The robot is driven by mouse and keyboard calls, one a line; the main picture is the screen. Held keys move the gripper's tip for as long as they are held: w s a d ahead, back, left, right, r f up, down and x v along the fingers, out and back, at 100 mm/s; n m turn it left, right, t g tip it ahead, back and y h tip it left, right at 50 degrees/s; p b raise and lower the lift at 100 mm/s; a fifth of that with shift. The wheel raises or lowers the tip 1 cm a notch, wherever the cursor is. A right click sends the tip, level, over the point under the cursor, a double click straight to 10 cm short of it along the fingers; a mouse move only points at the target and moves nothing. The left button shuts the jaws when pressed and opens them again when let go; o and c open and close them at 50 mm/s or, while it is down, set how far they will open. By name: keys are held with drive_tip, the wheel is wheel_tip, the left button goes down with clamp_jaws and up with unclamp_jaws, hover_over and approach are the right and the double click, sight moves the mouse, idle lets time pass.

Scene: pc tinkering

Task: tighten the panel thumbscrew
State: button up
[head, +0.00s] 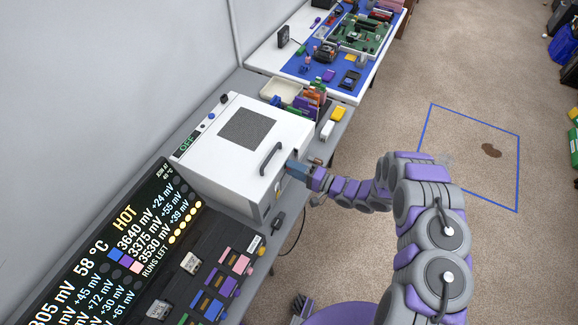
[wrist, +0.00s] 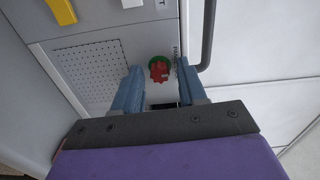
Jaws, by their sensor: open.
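The panel thumbscrew, a red lobed knob (wrist: 159,72) with a green ring around it, sits on the grey face of a white case (head: 215,175). Partly hidden lettering runs beside it in the wrist view. My gripper (wrist: 157,76) is open, its two blue-grey fingers pointing at that face. The knob shows in the gap between the fingertips, near their ends; I cannot tell how far the tips are from the panel. In the head view my gripper (head: 293,167) is at the case's right side, and the thumbscrew cannot be made out there.
A dark handle (head: 270,158) stands close to my gripper; it also shows in the wrist view (wrist: 207,35). A perforated grille (wrist: 88,62) lies left of the knob. A yellow block (head: 338,113) and a white block (head: 327,130) lie behind. Open floor (head: 385,130) is to the right.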

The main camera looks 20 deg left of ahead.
drive_tip(key=d+b, duration=0.2)
drive_tip(key=d, duration=0.4)
drive_tip(key=shift+s, duration=0.25)
drive_tip(key=s+d, duration=0.1)
drive_tip(key=d, duration=1.6)
drive_tip(key=shift+s+d, duration=0.15)
drive_tip(key=shift+d, duration=0.1)
